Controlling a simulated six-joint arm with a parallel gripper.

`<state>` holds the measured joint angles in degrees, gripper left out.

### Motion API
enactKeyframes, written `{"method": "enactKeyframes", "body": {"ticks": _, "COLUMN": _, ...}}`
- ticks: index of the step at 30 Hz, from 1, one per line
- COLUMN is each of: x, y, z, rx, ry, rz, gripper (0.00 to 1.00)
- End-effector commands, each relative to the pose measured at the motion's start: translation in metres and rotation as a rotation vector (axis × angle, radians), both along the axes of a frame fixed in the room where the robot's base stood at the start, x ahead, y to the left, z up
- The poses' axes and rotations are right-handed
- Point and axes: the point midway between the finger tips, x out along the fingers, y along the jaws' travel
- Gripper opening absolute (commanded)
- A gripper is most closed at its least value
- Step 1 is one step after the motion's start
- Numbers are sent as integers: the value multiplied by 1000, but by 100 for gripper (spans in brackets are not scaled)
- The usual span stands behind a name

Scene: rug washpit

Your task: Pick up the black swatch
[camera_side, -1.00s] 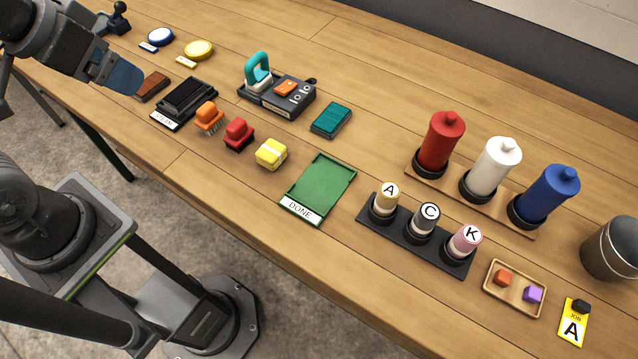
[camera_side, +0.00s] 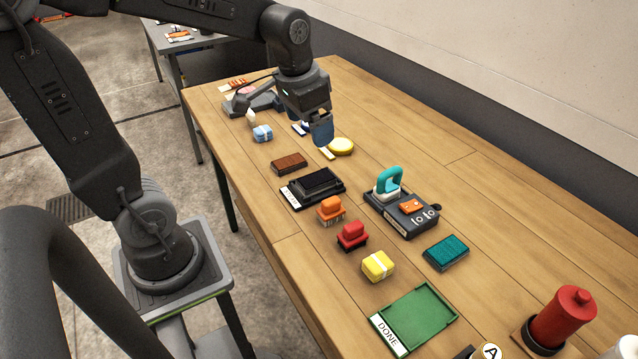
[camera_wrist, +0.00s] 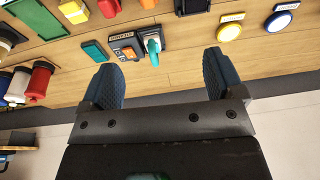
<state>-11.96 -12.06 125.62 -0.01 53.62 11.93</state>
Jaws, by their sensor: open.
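I cannot tell for sure which thing is the black swatch. A flat black block lies in a black tray (camera_side: 291,190) with a white label, left of centre on the bench in the side view. Part of a black tray (camera_wrist: 192,5) shows at the top edge of the wrist view. My gripper (camera_side: 322,132) is above the far part of the bench, near the yellow round button (camera_side: 341,146), beyond the black tray. In the wrist view my gripper (camera_wrist: 160,75) has its two blue fingers wide apart with nothing between them.
A brown block (camera_side: 290,163), orange brush (camera_side: 331,208), red block (camera_side: 352,235) and yellow block (camera_side: 378,265) stand near the front edge. A device with a teal handle (camera_side: 388,181), a teal pad (camera_side: 446,252) and a green tray (camera_side: 415,318) lie rightward. The back right is clear.

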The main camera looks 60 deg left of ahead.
Motion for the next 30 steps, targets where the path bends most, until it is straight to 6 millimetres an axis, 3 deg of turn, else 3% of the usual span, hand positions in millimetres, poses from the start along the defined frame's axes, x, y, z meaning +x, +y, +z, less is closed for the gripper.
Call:
{"method": "enactKeyframes", "body": {"ticks": 1, "x": 15, "y": 15, "z": -12, "rx": -5, "ry": 47, "rz": 7, "gripper": 87}}
{"method": "enactKeyframes", "body": {"ticks": 6, "x": 48, "y": 53, "z": -46, "rx": -25, "ry": 153, "rz": 6, "gripper": 87}}
{"method": "enactKeyframes", "body": {"ticks": 12, "x": 63, "y": 78, "z": -72, "rx": -43, "ry": 212, "rz": 1, "gripper": 87}}
{"method": "enactKeyframes", "body": {"ticks": 17, "x": 65, "y": 81, "z": -88, "rx": -48, "ry": 223, "rz": -1, "gripper": 87}}
{"method": "enactKeyframes", "body": {"ticks": 24, "x": 64, "y": 81, "z": -134, "rx": -48, "ry": 224, "rz": -1, "gripper": 87}}
{"method": "enactKeyframes", "body": {"ticks": 30, "x": 65, "y": 81, "z": -158, "rx": -47, "ry": 221, "rz": -1, "gripper": 87}}
